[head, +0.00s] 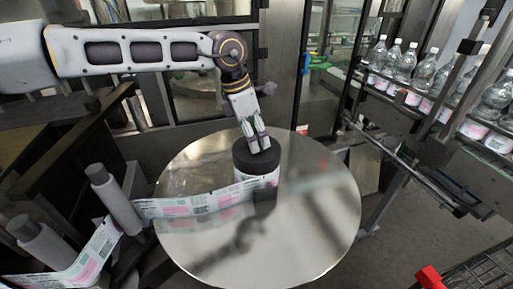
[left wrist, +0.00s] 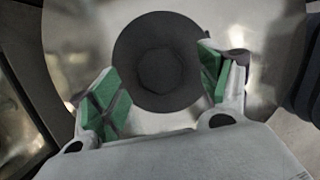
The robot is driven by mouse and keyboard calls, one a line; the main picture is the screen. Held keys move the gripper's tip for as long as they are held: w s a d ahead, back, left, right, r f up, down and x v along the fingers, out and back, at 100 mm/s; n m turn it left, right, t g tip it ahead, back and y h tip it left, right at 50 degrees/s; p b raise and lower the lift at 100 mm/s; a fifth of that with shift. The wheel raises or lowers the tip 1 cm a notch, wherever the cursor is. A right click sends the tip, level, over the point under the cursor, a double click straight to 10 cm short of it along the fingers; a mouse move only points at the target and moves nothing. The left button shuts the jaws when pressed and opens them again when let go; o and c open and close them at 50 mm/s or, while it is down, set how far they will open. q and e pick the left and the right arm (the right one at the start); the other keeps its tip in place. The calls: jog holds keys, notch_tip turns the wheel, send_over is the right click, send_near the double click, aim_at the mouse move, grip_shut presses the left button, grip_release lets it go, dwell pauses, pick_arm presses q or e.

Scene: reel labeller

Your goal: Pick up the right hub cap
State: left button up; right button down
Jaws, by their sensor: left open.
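A black hub cap (head: 251,152) sits on top of the white label reel (head: 262,179) on the round metal disc (head: 310,225). In the left wrist view the cap is a dark disc (left wrist: 160,62) with a raised round centre. My left gripper (head: 258,143) is over the cap from above. Its green-padded fingers (left wrist: 158,88) are open, one to each side of the cap's near part. Whether the pads touch the cap cannot be told. My right gripper is not in view.
A label strip (head: 190,207) runs from the reel leftwards past two grey rollers (head: 115,198). Bottles (head: 425,72) stand on a conveyor at the upper right. A red-handled basket (head: 470,275) is at the lower right. The disc's right side is clear.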

pick_arm(q)
jog(key=shift+x, duration=0.9)
jog(key=c, duration=1.3)
jog(key=shift+r+b, duration=1)
jog(key=shift+r, duration=4.05)
